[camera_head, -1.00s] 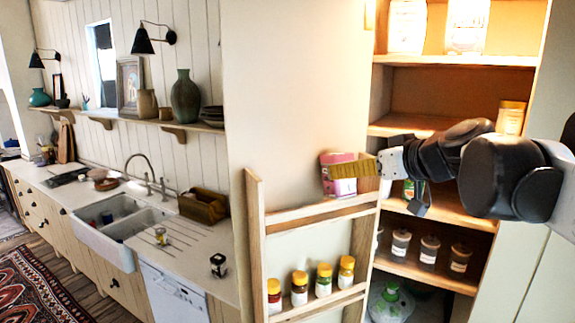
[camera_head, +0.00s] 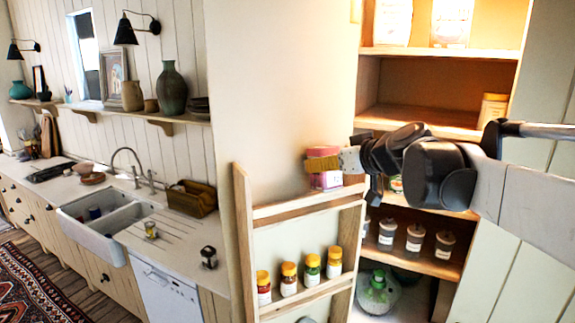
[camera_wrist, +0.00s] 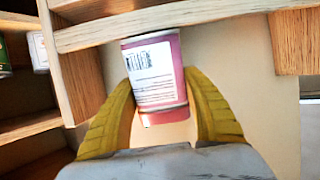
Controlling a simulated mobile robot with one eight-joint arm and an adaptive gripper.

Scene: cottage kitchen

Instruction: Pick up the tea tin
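The tea tin appears to be the pink tin (camera_head: 326,181) on the upper rack of the open pantry door. In the wrist view the pink tin (camera_wrist: 171,95) shows a white barcode label. My gripper (camera_head: 314,165) has yellow fingers, one crossing in front of the tin in the head view. In the wrist view the gripper (camera_wrist: 158,82) has one finger on each side of the tin. The fingers are spread, with a narrow gap at the left; contact at the tips is unclear. A wooden rail (camera_wrist: 230,12) hides one end of the tin.
The pantry shelves (camera_head: 425,121) behind hold canisters (camera_head: 414,238) and a yellow-lidded jar (camera_head: 493,108). A counter with a sink (camera_head: 104,222) is at the left.

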